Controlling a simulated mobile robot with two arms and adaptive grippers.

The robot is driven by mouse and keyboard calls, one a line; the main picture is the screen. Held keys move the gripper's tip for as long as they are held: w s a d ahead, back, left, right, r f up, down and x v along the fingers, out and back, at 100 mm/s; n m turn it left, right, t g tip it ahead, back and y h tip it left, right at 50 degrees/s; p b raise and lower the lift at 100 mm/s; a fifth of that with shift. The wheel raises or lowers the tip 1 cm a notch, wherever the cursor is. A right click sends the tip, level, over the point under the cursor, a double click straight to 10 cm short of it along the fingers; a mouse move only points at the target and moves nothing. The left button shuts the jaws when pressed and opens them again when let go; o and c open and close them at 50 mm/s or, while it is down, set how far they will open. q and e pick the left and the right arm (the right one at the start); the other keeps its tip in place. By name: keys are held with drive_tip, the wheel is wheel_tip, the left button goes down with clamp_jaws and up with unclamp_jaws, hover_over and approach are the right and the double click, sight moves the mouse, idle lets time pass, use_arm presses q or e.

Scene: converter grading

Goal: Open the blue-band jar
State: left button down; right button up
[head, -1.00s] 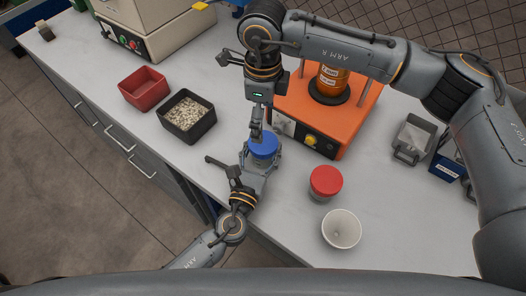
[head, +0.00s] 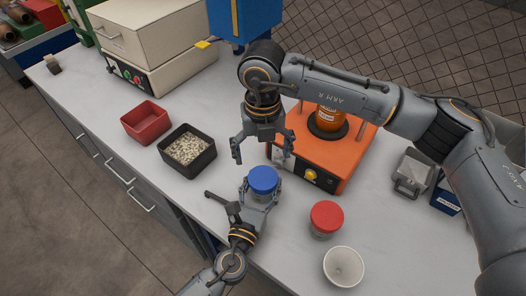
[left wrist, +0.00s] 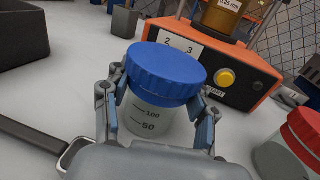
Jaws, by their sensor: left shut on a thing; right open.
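The blue-band jar is a clear jar with a blue lid (head: 263,180) on the bench near its front edge. In the left wrist view its lid (left wrist: 166,72) sits on the jar body (left wrist: 150,118), which has volume marks. My left gripper (head: 262,194) is shut on the jar body, with one finger on each side below the lid. My right gripper (head: 261,158) is open and empty, above and just behind the lid, pointing down. I cannot tell from these views whether the lid is loosened.
A red-lidded jar (head: 326,219) and a white cup (head: 343,266) stand right of the jar. An orange shaker (head: 327,166) is behind it. A black bin of pale granules (head: 214,153) and a red bin (head: 145,122) are at left. Bare bench lies between.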

sight(263, 177)
drive_tip(key=m, duration=0.9)
drive_tip(key=shift+m, duration=0.4)
drive_tip(key=m, duration=0.3)
drive_tip(key=shift+m, duration=0.4)
drive_tip(key=m, duration=0.4)
drive_tip(key=shift+f+m, duration=0.3)
drive_tip(key=shift+f, duration=0.2)
wheel_tip(263, 177, down, 7)
